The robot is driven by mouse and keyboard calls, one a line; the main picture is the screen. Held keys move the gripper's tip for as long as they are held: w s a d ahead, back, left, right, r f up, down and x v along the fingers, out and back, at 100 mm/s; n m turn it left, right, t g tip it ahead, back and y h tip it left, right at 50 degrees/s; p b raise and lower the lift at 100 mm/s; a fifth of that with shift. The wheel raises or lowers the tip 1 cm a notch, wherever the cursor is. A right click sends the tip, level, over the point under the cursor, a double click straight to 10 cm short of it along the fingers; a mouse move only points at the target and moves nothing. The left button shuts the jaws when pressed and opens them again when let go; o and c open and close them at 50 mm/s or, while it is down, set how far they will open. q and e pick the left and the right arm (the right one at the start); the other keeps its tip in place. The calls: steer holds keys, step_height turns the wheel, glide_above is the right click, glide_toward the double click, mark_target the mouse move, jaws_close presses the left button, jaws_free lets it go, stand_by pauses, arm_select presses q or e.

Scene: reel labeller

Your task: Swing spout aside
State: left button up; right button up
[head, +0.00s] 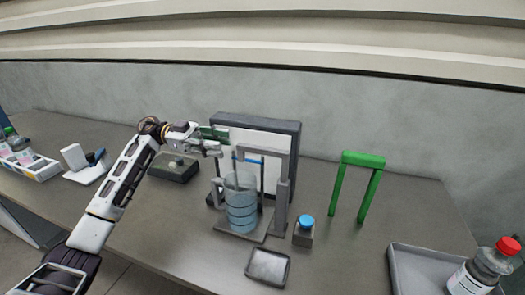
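A grey stand (283,190) carries a grey arm (262,149) that reaches left over a clear, blue-tinted ribbed vessel (241,208). This arm looks like the spout. The vessel stands upright on the stand's base. My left gripper (217,149) is just left of the arm's left end, at about the same height in the picture. A gap seems to show between them, but I cannot tell the depth. Its fingers are small and overlap a dark green piece (212,133), so their opening is unclear. My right gripper is not in view.
A dark-framed white panel (298,130) stands behind the stand. A red-capped bottle (478,272) stands at the grey tray (408,262) on the right. A dark box (174,169) lies left.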

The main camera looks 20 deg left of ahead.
mark_target(263, 151)
arm_select(q)
steer(key=d, duration=1.1)
steer(key=shift+s+d, duration=0.1)
steer(key=shift+s, duration=0.15)
steer(key=shift+d, duration=0.95)
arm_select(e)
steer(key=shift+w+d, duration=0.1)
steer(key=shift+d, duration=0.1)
arm_select(q)
steer(key=shift+c, duration=0.2)
jaws_close()
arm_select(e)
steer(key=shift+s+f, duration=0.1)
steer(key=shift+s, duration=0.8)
